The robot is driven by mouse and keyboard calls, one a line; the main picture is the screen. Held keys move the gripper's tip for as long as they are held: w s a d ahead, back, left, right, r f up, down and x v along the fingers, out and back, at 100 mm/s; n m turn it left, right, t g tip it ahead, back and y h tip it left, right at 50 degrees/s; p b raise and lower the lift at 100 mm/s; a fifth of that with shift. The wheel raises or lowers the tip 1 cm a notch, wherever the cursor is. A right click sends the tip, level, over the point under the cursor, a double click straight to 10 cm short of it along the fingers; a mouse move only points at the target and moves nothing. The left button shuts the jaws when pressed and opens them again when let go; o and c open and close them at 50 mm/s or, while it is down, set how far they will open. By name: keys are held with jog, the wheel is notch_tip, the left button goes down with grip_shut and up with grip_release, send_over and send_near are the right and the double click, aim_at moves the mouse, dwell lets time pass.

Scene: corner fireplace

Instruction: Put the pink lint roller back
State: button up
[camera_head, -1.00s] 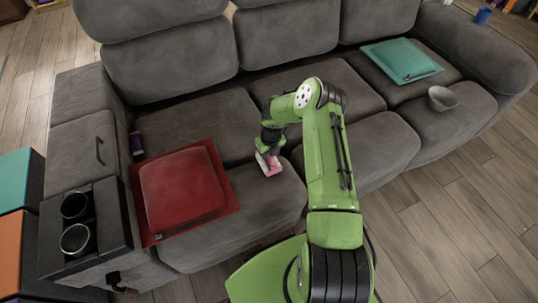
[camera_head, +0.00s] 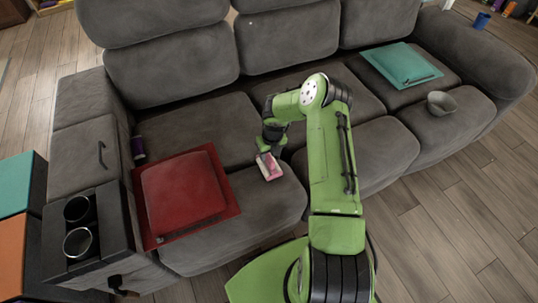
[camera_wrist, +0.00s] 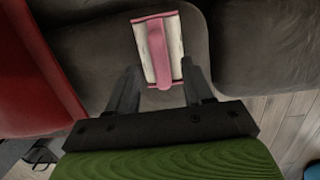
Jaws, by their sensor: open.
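The pink lint roller (camera_head: 269,167), a small pink and white thing, lies on the middle of the sofa's grey seat. In the wrist view the lint roller (camera_wrist: 157,50) shows a pink band down its middle, white sides and pink ends. My gripper (camera_head: 270,153) is just above and behind it in the head view. In the wrist view my gripper (camera_wrist: 160,70) is open, with one dark finger on each side of the roller's near end. I cannot tell whether the fingers touch it.
A red cushion (camera_head: 185,190) lies left of the roller. A teal cushion (camera_head: 402,64) and a grey bowl (camera_head: 441,102) are on the right seat. Two cup holders (camera_head: 78,225) sit in the left armrest. Floor is clear at right.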

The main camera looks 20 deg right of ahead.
jog(key=s+a+r+n+t+h+p, duration=0.15)
jog(key=s+r+n, duration=0.35)
jog(key=r, duration=0.6)
jog(key=s+a+r+n, duration=0.2)
jog(key=r+n, duration=0.6)
jog(key=r, duration=0.3)
jog(key=s+a+r+n, duration=0.2)
jog(key=s+r+n, duration=0.3)
jog(key=r, duration=0.7)
jog(key=s+a+r+n+t, duration=0.1)
jog(key=s+a+r+n, duration=0.1)
jog(key=s+n, duration=0.7)
jog(key=s+a+r+n+t+y, duration=0.1)
jog(key=s+a+r+n, duration=0.1)
jog(key=s+r+n, duration=0.3)
jog(key=s+n, duration=0.4)
jog(key=shift+s+a, duration=0.15)
jog(key=shift+a, duration=0.1)
notch_tip(320, 180, up, 11)
jog(key=p, duration=1.1)
jog(key=shift+r+p, duration=0.2)
jog(key=shift+p, duration=0.2)
